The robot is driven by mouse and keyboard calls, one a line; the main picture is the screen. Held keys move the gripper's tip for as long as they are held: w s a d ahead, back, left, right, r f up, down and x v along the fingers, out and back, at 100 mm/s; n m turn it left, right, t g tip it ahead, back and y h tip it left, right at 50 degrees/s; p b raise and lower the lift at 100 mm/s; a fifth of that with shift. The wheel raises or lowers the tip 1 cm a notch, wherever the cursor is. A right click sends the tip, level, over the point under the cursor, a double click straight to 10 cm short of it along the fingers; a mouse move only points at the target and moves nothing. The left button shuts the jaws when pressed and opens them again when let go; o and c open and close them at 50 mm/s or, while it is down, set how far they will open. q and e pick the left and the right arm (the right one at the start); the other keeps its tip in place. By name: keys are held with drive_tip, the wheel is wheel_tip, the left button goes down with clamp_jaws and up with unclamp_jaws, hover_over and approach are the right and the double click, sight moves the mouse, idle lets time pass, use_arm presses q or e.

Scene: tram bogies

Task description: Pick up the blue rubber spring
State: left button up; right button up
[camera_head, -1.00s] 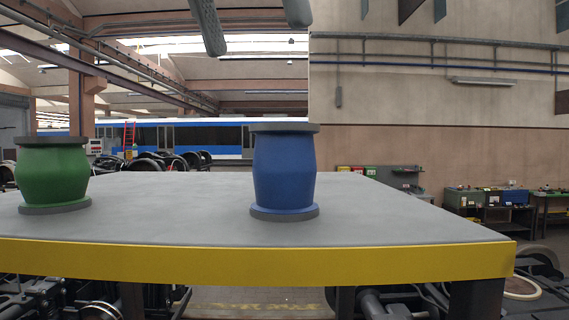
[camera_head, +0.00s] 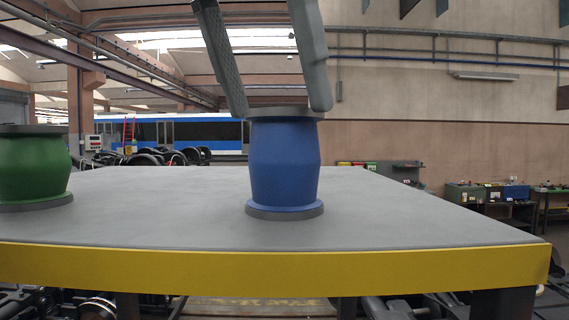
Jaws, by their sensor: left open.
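The blue rubber spring (camera_head: 284,163) stands upright on the grey table top, with a dark grey plate at its top and bottom. My left gripper (camera_head: 279,108) comes down from above, its two grey fingers spread open. The fingertips are at the height of the spring's top plate, one towards each side of it. I cannot tell whether they touch the plate. The right gripper is not in view.
A green rubber spring (camera_head: 34,167) stands on the table at the left edge of the picture. The table (camera_head: 400,215) has a yellow front edge (camera_head: 280,270). Its top is clear right of the blue spring and between the springs.

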sight(293, 165)
use_arm(q)
drive_tip(key=x, duration=0.8)
drive_tip(key=shift+w, duration=0.3)
clamp_jaws()
idle(0.6)
drive_tip(key=shift+r+p, duration=0.35)
drive_tip(key=shift+r, duration=4.65)
